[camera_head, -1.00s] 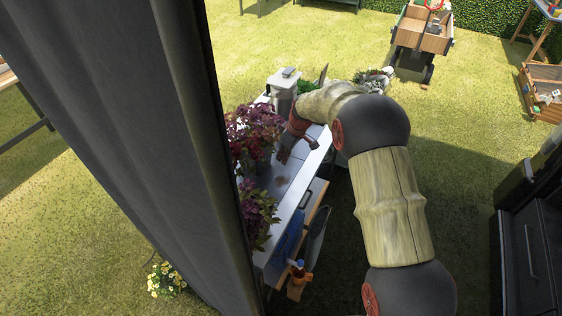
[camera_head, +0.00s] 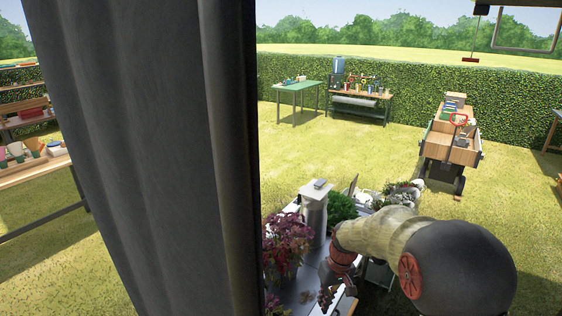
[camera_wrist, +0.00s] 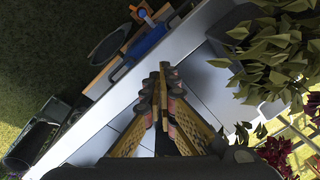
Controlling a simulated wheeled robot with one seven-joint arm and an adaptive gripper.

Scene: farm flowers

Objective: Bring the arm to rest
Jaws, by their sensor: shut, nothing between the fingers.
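My arm comes in from the lower right of the head view and bends down over a narrow work table (camera_head: 300,290). My gripper (camera_head: 326,299) is low in that view, over the table and partly cut off by the picture's edge. In the wrist view my gripper (camera_wrist: 162,72) shows its two yellow-brown fingers brought together at the tips, with nothing held. The light grey table top (camera_wrist: 205,75) lies beneath them.
Purple-leaved plants (camera_head: 284,240) stand close left of my gripper, and leafy plants (camera_wrist: 270,60) fill the wrist view's right. A dark curtain (camera_head: 150,150) blocks much of the left. A wooden cart (camera_head: 450,145) stands farther back on open grass.

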